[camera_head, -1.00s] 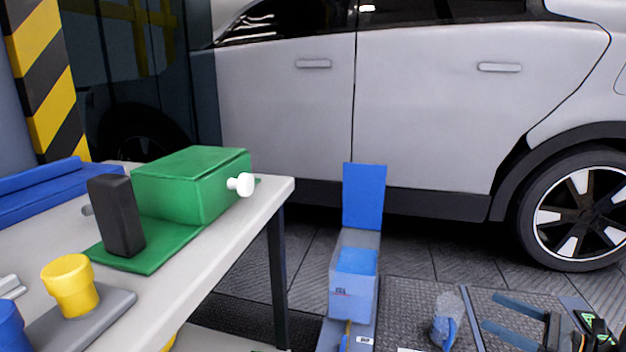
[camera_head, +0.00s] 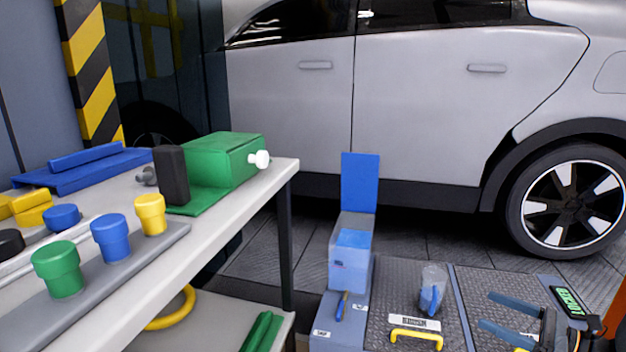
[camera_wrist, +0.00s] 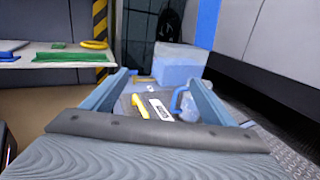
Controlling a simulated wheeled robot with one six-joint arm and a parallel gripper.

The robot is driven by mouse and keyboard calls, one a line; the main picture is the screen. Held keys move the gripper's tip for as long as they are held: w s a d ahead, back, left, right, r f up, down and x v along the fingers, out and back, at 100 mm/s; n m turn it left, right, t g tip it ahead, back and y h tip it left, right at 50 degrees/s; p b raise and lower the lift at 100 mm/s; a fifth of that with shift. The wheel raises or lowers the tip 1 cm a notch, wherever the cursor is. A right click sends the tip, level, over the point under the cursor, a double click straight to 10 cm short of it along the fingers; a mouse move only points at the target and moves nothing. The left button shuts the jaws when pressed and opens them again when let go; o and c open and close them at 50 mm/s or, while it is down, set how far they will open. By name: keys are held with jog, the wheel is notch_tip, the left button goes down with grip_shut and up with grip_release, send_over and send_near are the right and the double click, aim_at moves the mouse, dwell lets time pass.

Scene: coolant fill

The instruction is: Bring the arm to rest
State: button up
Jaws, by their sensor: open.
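My gripper (camera_head: 487,310) is at the lower right of the head view, with its two blue fingers apart and nothing between them. In the wrist view the fingers (camera_wrist: 158,82) are spread wide. Beyond them stands a clear jug with a blue handle (camera_head: 431,297), upright on the dark ribbed platform and apart from the fingers. The jug's blue handle also shows in the wrist view (camera_wrist: 180,103). A translucent tank with blue liquid (camera_head: 349,268) stands left of the jug, with an upright blue panel (camera_head: 360,182) behind it.
A yellow handle (camera_head: 416,337) and a white label (camera_head: 407,322) lie near the jug. The table (camera_head: 262,180) at left holds a green box (camera_head: 215,162), a black block and coloured caps. A silver car (camera_head: 430,100) stands behind. Dark floor shows between table and car.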

jog(key=a+r+n+g+h+b, duration=0.1)
jog(key=a+r+n+g+b, duration=0.15)
jog(key=a+n+g, duration=0.85)
jog(key=a+r+n+g+b, duration=0.15)
jog(key=a+r, duration=0.25)
jog(key=a, duration=1.4)
jog(key=s+a+r+n+h+b, duration=0.25)
jog(key=s+a+n+h, duration=0.25)
jog(key=s+a+n, duration=0.6)
jog(key=s+a+r+n+h+b, duration=0.1)
jog(key=s+a+n+h+b, duration=0.3)
jog(key=s+a+n, duration=0.7)
jog(key=s+d+r+m+h+p, duration=0.1)
jog(key=d+r+m+h+p, duration=0.2)
jog(key=d+r+p, duration=2.1)
jog(key=shift+s+r+m+p, duration=0.25)
jog(key=shift+r+m+p, duration=0.95)
jog(key=shift+m+p, duration=3.3)
jog(key=n+p, duration=0.3)
jog(key=shift+n+t, duration=0.25)
